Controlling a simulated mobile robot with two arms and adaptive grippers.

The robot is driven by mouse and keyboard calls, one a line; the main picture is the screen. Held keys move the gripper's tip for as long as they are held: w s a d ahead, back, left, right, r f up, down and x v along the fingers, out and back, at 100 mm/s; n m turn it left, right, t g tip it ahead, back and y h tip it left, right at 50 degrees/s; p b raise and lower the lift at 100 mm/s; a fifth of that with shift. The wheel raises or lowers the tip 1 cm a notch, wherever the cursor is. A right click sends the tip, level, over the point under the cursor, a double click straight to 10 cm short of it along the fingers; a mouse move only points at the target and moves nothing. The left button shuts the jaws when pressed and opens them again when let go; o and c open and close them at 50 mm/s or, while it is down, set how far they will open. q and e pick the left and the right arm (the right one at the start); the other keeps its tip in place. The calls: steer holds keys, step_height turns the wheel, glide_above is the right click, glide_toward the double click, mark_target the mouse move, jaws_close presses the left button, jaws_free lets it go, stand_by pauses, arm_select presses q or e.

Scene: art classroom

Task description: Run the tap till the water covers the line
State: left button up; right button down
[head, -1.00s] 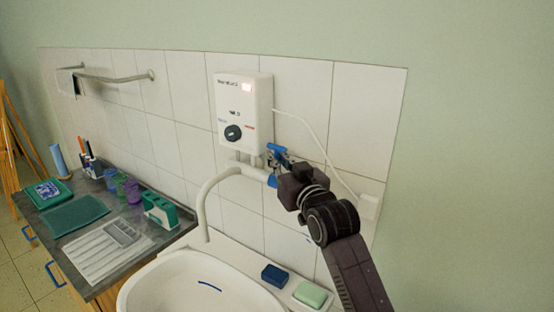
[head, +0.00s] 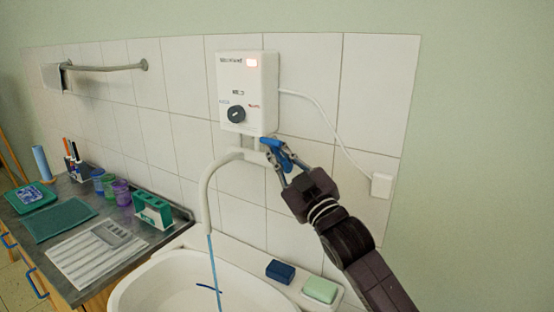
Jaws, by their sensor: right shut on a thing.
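The white curved tap spout (head: 209,190) comes out below the wall water heater (head: 248,95). A thin blue stream of water (head: 214,265) falls from its end into the white basin (head: 150,283). A short dark blue line (head: 208,288) shows on the basin's inner wall. I cannot make out the water level, and the basin's bottom is cut off by the frame. My right gripper (head: 280,161) is shut on the blue tap handle (head: 270,143), at the right end of the tap under the heater. My left gripper is not in view.
A dark blue sponge (head: 280,271) and a green soap bar (head: 320,289) lie on the basin's right ledge. A counter (head: 15,208) at left bears cups, a green rack (head: 153,211) and a striped sheet. A white cable runs to a wall box (head: 382,185).

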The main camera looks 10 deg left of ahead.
steer(key=shift+s+a+f+n+y+b, duration=0.1)
steer(key=shift+s+f+n+y+b, duration=0.15)
steer(key=shift+f+n+y+b, duration=0.35)
steer(key=shift+s+a+n+g+y+b, duration=0.1)
steer(key=shift+s+n+g+y+b, duration=0.1)
steer(key=shift+n+b, duration=0.25)
steer(key=shift+s+n+g+y+b, duration=0.1)
steer(key=shift+n+y+b, duration=0.1)
steer(key=shift+n, duration=0.35)
steer(key=shift+r, duration=0.1)
steer(key=c, duration=2.1)
jaws_free()
steer(key=v, duration=1.2)
